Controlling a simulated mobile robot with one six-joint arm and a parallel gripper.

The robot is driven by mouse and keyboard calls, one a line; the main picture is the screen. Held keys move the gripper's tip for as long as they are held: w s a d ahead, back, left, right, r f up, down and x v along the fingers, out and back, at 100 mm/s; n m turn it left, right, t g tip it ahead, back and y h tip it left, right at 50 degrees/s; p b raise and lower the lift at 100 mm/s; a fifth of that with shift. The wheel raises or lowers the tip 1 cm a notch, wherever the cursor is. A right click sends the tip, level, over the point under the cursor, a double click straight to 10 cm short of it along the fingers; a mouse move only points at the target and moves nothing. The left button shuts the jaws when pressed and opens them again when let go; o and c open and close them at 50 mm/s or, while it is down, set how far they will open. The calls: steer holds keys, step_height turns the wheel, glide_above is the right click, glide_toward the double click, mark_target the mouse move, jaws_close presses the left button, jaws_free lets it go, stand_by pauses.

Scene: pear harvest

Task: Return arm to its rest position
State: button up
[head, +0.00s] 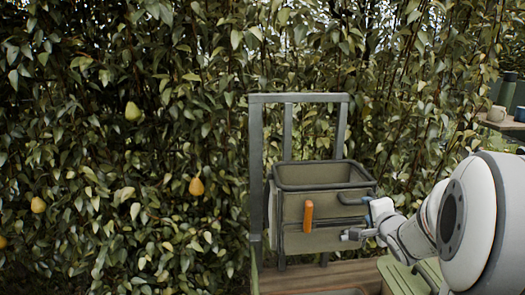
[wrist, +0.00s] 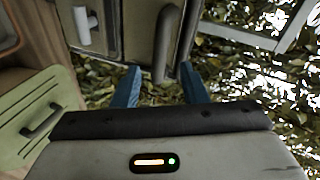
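My gripper (head: 364,222) is at the right of the head view, beside the right front of a grey-green bin (head: 325,176). In the wrist view my gripper's two blue fingers (wrist: 160,88) stand apart, with no fruit between them. A dark curved handle (wrist: 164,45) of the bin shows just beyond the fingertips. In the head view I cannot tell whether the fingers touch the bin. My white arm fills the lower right corner.
The bin hangs on a grey upright frame (head: 257,150), with an orange handle (head: 308,216) on its front. Leafy hedge with several pears (head: 196,187) fills the left. A table with mugs (head: 497,114) and bottles stands at the far right. A wooden deck (head: 320,276) lies below.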

steer(key=s+a+f+n+g, duration=0.1)
steer(key=s+a+n+g, duration=0.2)
steer(key=s, duration=0.6)
steer(key=s+a+f+n+g, duration=0.1)
steer(key=s+a+n+g, duration=0.3)
steer(key=s+a+n, duration=0.3)
steer(key=s+a+f+n+g+y, duration=0.1)
steer(key=s+a+n+g, duration=0.3)
steer(key=s, duration=0.7)
steer(key=a+n, duration=0.2)
steer(key=a, duration=0.1)
steer(key=shift+s+a, duration=0.2)
steer(key=shift+a, duration=0.05)
steer(key=shift+f, duration=0.1)
